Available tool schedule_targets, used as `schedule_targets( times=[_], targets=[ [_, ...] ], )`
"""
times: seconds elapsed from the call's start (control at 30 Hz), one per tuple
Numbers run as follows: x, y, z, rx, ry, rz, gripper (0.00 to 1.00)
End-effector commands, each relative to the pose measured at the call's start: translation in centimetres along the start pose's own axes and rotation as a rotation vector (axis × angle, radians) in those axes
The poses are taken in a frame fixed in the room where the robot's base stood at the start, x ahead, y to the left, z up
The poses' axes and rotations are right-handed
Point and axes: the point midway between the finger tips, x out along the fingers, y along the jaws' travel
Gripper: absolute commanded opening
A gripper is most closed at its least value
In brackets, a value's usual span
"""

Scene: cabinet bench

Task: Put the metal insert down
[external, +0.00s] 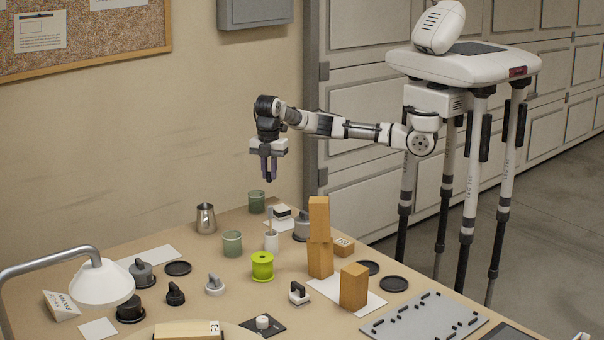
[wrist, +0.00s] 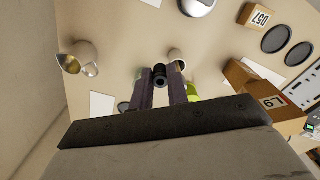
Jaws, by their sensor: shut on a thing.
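My gripper (external: 268,176) is in the air above the back of the bench, pointing down. In the wrist view its two fingers (wrist: 161,90) are closed on a small dark round piece with a hole in its end, which I take as the metal insert (wrist: 160,75). In the external view the insert is mostly hidden between the fingers. It is well clear of the bench top and touches nothing below.
Below stand a green cup (external: 257,201), a metal pitcher (external: 206,218), another green cup (external: 232,243) and a white holder (external: 271,241). A lamp (external: 101,283) stands front left. Bare bench shows between several small items.

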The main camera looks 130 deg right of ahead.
Motion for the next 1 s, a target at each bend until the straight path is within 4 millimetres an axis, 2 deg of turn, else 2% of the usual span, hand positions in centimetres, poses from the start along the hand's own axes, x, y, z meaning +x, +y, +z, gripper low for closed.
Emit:
schedule_targets(
  times=[0.03, 0.1, 0.2, 0.3, 0.43, 0.77, 0.87, 1.0],
  targets=[
    [0.1, -2.3, -1.2, -0.065, 0.0, 0.002, 0.0],
    [0.3, -4.9, -2.3, -0.137, 0.0, 0.001, 0.0],
    [0.6, -7.8, -3.3, -0.217, 0.001, 0.001, 0.0],
    [0.7, -9.6, -3.8, -0.268, 0.001, 0.0, 0.0],
    [0.8, -10.6, -4.1, -0.294, 0.001, 0.001, 0.0],
    [1.1, -10.6, -4.1, -0.295, 0.001, 0.0, 0.0],
    [2.5, -10.6, -4.0, -0.295, 0.001, -0.003, 0.0],
    [5.9, -10.6, -4.0, -0.293, 0.0, -0.004, 0.0]
  ],
)
